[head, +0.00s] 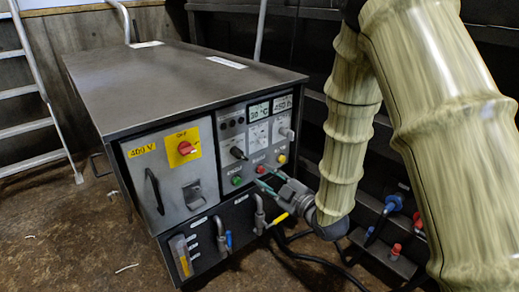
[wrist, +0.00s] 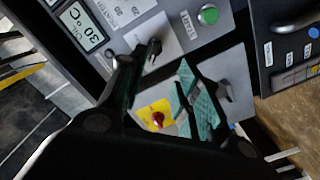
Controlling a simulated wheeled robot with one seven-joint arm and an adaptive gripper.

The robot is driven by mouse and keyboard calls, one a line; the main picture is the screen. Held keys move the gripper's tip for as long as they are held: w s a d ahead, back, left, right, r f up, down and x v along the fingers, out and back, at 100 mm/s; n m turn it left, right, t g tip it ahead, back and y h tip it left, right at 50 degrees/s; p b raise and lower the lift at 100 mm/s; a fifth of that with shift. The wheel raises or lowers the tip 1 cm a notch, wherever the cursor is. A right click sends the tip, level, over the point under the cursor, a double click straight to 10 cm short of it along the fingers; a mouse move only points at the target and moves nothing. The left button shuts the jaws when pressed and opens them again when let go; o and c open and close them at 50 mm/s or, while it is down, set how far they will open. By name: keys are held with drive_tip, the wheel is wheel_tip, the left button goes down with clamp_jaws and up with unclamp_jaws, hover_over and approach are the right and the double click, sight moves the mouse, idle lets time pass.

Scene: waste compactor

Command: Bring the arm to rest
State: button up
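My gripper (head: 266,178) is in front of the control panel (head: 233,128) of a grey metal cabinet, close to its row of coloured buttons. Its two fingers with teal pads are apart, with nothing visible between them. In the wrist view my gripper (wrist: 160,85) is also open, and the panel shows behind the fingers. My arm comes down from the upper right in the head view, bent at the elbow. Whether a fingertip touches the panel cannot be told.
The panel has a green button (head: 236,181), a black switch (head: 238,153) and a red rotary switch (head: 185,148) on a yellow plate. Pipe handles (head: 221,236) stick out below. A ladder (head: 32,95) stands left. Blue and red connectors (head: 394,202) and dark cables lie right. Floor is open at front left.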

drive_tip(key=s+d+f+m+g+h, duration=0.2)
drive_tip(key=s+d+f+m, duration=0.15)
drive_tip(key=f, duration=0.55)
drive_tip(key=s+d+f+m+g+h, duration=0.25)
drive_tip(key=s+f, duration=0.25)
drive_tip(key=f, duration=0.4)
drive_tip(key=s+d+f+m+g+h, duration=0.1)
drive_tip(key=s+d+f+m+h, duration=0.15)
drive_tip(key=s+f, duration=0.45)
drive_tip(key=s+d+f+m+g+h, duration=0.1)
drive_tip(key=s+d+f+m+g, duration=0.15)
drive_tip(key=s+f, duration=0.5)
drive_tip(key=s+d+f+m+g+h, duration=0.1)
drive_tip(key=s+d+f+m+g, duration=0.2)
drive_tip(key=s, duration=0.7)
drive_tip(key=s+d+f+m+g+h, duration=0.1)
drive_tip(key=s+d+f+m+g, duration=0.2)
drive_tip(key=s+f, duration=0.45)
wheel_tip(320, 180, up, 33)
drive_tip(key=a+p, duration=0.1)
drive_tip(key=p, duration=3)
drive_tip(key=shift+s+a+n, duration=0.25)
drive_tip(key=shift+s+n, duration=0.05)
